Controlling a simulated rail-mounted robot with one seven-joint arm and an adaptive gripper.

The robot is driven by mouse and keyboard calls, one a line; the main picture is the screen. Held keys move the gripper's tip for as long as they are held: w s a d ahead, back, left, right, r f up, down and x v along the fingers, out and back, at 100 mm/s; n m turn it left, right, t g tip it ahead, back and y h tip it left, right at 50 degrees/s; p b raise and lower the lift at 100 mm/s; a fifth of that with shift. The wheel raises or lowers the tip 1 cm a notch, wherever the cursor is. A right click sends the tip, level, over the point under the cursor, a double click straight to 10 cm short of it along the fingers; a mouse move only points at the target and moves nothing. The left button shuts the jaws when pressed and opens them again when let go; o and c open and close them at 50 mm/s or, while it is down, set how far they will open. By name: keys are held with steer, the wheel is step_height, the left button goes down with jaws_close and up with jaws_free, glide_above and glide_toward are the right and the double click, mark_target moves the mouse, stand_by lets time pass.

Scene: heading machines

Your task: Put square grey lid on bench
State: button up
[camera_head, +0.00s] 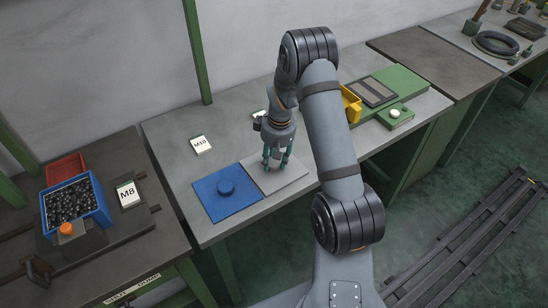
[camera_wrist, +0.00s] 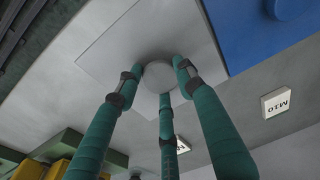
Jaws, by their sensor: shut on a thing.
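The square grey lid (camera_head: 291,178) lies flat at the bench (camera_head: 220,150), beside a square blue lid (camera_head: 215,197) with a round blue knob. In the wrist view the grey lid (camera_wrist: 112,47) shows as a light square plate with a round knob (camera_wrist: 157,76). My gripper (camera_head: 274,163) has three green fingers; in the wrist view the fingers (camera_wrist: 158,84) are closed around the grey lid's knob. The lid is on or just above the bench top; I cannot tell whether there is a gap under it.
A white M10 sign (camera_head: 201,144) stands behind the lids. To the right are a yellow bin (camera_head: 351,104) and a green fixture (camera_head: 395,116) with a pale button. On the left bench are a blue bin (camera_head: 75,204) of dark parts, a red bin (camera_head: 66,169) and an M8 sign (camera_head: 128,194).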

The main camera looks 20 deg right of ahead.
mark_target(277, 165)
steer(key=shift+f+b, duration=0.15)
steer(key=shift+b, duration=0.15)
steer(key=o, duration=1.3)
steer(key=shift+c, duration=0.2)
step_height(277, 165, up, 12)
steer(key=s+b, duration=0.1)
steer(key=shift+s+d+r, duration=0.2)
steer(key=shift+s, duration=0.05)
